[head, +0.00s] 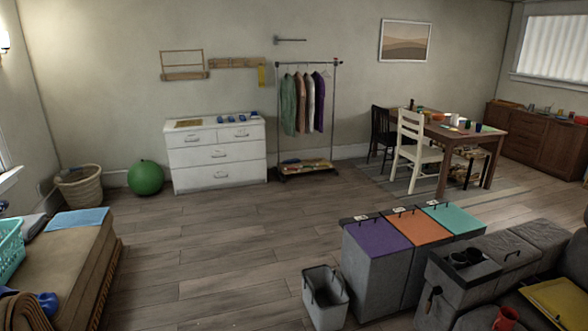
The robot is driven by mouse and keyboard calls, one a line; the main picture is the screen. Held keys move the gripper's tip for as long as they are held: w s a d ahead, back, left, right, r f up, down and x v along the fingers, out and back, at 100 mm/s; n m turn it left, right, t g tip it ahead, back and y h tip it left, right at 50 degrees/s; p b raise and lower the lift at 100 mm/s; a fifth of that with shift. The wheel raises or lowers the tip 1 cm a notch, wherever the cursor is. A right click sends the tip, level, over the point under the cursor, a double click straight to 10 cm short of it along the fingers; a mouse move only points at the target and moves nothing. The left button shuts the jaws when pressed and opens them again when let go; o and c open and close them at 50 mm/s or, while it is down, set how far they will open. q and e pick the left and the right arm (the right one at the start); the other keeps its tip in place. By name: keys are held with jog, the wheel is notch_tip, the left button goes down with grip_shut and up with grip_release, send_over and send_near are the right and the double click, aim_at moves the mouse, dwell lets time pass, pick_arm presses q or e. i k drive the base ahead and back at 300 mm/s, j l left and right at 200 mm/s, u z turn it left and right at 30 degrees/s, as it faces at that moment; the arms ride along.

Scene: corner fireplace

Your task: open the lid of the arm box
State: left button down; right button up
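A grey sofa arm (442,290) stands at the lower right and looks like the arm box. A dark tray (483,273) with two round dark cups or cup holders sits on its near top. Behind it is a flat grey lid (517,245) with a small dark handle (512,254). The lid looks shut, lying flush with the arm top. The inside of the box is hidden. Neither of my grippers is in view.
Three bins with purple (378,238), orange (418,228) and teal (452,217) lids stand left of and behind the sofa arm. An open grey bin (326,305) is in front of them. A red cup (506,318) is on the sofa. The floor (220,250) at centre-left is clear.

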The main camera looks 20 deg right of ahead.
aim_at(508, 250)
jog(key=i+l+z, duration=0.1)
jog(key=i+z, duration=0.6)
jog(key=i, duration=0.15)
jog(key=i+j+z, duration=0.2)
jog(key=i+z, duration=0.15)
jog(key=i+l+z, duration=0.1)
jog(key=i+l, duration=0.15)
jog(key=i, duration=0.2)
jog(key=i+l+z, duration=0.15)
jog(key=i, duration=0.35)
jog(key=i+l+z, duration=0.1)
jog(key=i+l, duration=0.2)
jog(key=i, duration=0.15)
jog(key=i+l, duration=0.15)
jog(key=l, duration=0.15)
jog(key=i+l, duration=0.1)
jog(key=l, duration=0.2)
jog(key=i+l+u, duration=0.1)
jog(key=l, duration=0.25)
